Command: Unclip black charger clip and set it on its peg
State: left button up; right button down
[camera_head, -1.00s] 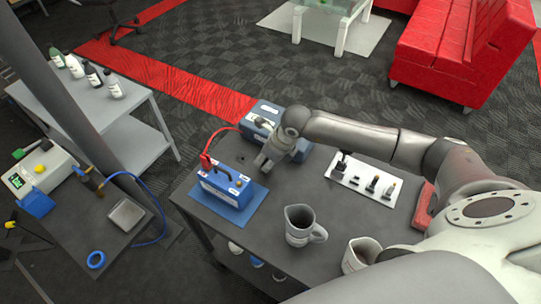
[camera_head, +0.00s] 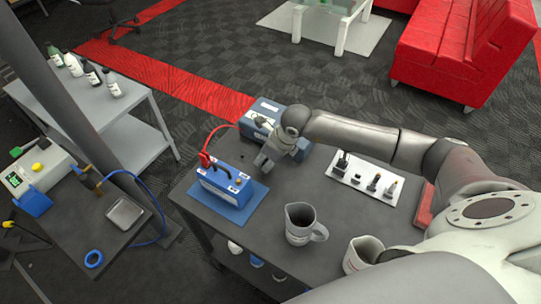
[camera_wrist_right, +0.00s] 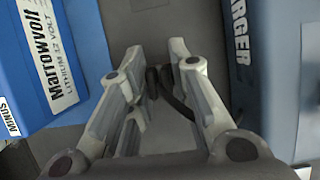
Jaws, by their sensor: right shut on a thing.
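My right gripper (camera_head: 265,163) is low over the table, between the blue battery (camera_head: 226,182) and the blue charger (camera_head: 268,111). In the right wrist view, my right gripper (camera_wrist_right: 158,72) is shut on the dark clip (camera_wrist_right: 155,82), with a black cable (camera_wrist_right: 178,105) running from it toward the charger (camera_wrist_right: 265,60). The battery (camera_wrist_right: 60,45) is at the left there, apart from the fingers. A red clip (camera_head: 205,160) sits on the battery's left end, with a red cable arching to the charger. I cannot make out the peg clearly. My left gripper is out of view.
The battery stands on a blue mat (camera_head: 229,214). A white board (camera_head: 352,183) with several small fittings lies to the right. A grey jug (camera_head: 299,225) and another jug (camera_head: 355,262) stand near the front. A side bench (camera_head: 75,215) is at the left.

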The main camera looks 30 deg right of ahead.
jog(key=shift+f, duration=0.15)
jog(key=shift+f+b, duration=0.1)
jog(key=shift+b, duration=0.3)
dwell(0.6)
jog(key=c, duration=1.2)
grip_release()
jog(key=shift+c, duration=0.2)
jog(key=v, duration=1.2)
jog(key=shift+d, duration=0.2)
